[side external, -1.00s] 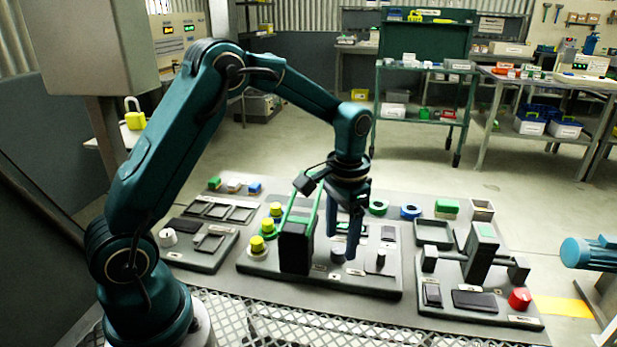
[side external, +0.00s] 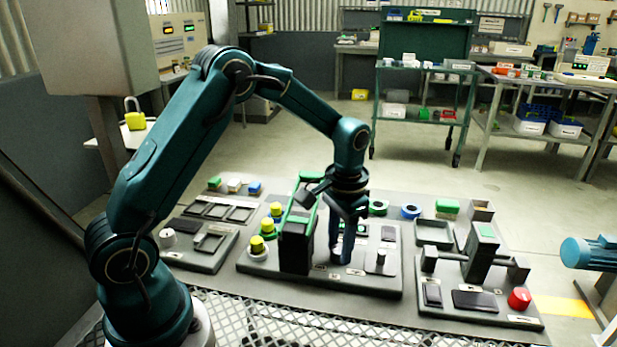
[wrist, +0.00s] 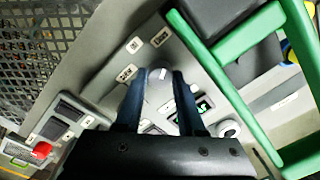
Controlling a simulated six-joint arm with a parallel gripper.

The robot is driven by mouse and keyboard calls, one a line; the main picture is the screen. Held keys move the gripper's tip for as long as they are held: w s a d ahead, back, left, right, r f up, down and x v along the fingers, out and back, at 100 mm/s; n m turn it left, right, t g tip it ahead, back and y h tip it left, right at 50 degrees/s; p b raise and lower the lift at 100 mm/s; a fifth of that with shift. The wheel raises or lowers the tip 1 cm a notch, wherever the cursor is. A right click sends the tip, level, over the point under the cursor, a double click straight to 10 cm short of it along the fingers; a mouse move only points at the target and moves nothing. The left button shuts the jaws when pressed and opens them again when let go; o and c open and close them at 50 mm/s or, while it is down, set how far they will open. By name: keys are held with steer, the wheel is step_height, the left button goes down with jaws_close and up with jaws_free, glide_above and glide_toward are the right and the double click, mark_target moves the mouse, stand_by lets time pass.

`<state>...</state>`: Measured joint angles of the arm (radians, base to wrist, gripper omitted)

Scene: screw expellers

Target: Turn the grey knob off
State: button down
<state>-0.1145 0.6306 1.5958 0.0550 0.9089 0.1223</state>
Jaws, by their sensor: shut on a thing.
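The grey knob (wrist: 159,76) shows in the wrist view between my fingertips, a round pale cap with a small light mark on top. It sits on the middle grey panel (side external: 345,284), which stands on the bench. My gripper (side external: 343,258) points straight down at this panel in the side view, and its fingers hide most of the knob there. In the wrist view my gripper (wrist: 160,82) has one dark blue finger on each side of the knob, shut on it. The exact angle of the knob is hard to read.
A black block with a green handle (side external: 290,222) stands close to the left of my gripper. Yellow-topped buttons (side external: 257,244) are farther left. A small black switch (side external: 380,258) is to the right. Another panel with a red knob (side external: 519,298) lies at the right.

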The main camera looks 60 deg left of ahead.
steer(key=n, duration=0.5)
steer(key=shift+n, duration=0.4)
steer(key=n, duration=0.5)
steer(key=shift+n, duration=0.3)
steer(key=shift+g, duration=0.3)
steer(key=c, duration=0.5)
jaws_free()
steer(key=shift+r, duration=0.1)
steer(key=shift+w+r, duration=0.1)
steer(key=shift+r, duration=2.4)
